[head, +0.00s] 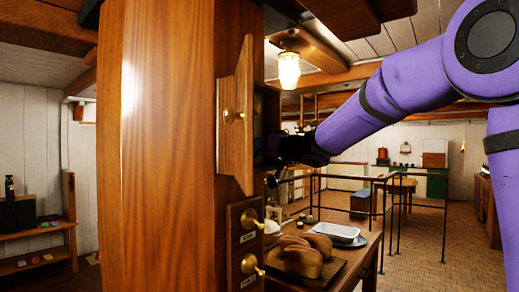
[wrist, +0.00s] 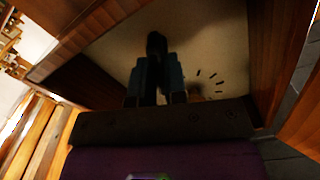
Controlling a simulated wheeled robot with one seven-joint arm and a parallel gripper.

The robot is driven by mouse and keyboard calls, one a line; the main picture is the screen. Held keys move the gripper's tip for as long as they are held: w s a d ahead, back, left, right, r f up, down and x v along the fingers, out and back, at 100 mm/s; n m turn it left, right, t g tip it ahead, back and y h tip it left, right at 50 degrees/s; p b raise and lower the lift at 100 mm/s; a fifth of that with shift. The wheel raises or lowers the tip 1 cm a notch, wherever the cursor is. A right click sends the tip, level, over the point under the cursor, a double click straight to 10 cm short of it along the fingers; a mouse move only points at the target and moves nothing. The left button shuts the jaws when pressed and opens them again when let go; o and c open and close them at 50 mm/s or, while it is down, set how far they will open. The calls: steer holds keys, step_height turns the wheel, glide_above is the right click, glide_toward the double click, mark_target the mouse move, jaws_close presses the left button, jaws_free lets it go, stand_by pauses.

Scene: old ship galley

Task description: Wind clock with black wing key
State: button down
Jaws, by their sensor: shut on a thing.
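In the wrist view my gripper (wrist: 157,72) is shut on a dark upright piece, the black wing key (wrist: 156,42), which stands out beyond the fingers. Behind it is the pale clock face (wrist: 225,45), with short black marks in an arc to the right of the fingers. Whether the key touches the face I cannot tell; its far end is lost in shadow. In the head view my gripper (head: 290,150) reaches into the wooden clock case (head: 160,150) past its open door (head: 236,120). The key and face are hidden there.
Wooden walls (wrist: 290,50) closely frame the opening around my gripper. Dark railings (head: 385,190) stand beyond; floor is open at right.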

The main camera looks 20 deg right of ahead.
steer(key=m, duration=0.3)
steer(key=shift+f, duration=0.1)
steer(key=m, duration=1.1)
steer(key=c, duration=1.2)
jaws_free()
steer(key=shift+d, duration=0.1)
steer(key=v, duration=0.5)
steer(key=shift+s+d, duration=0.2)
steer(key=shift+s, duration=0.2)
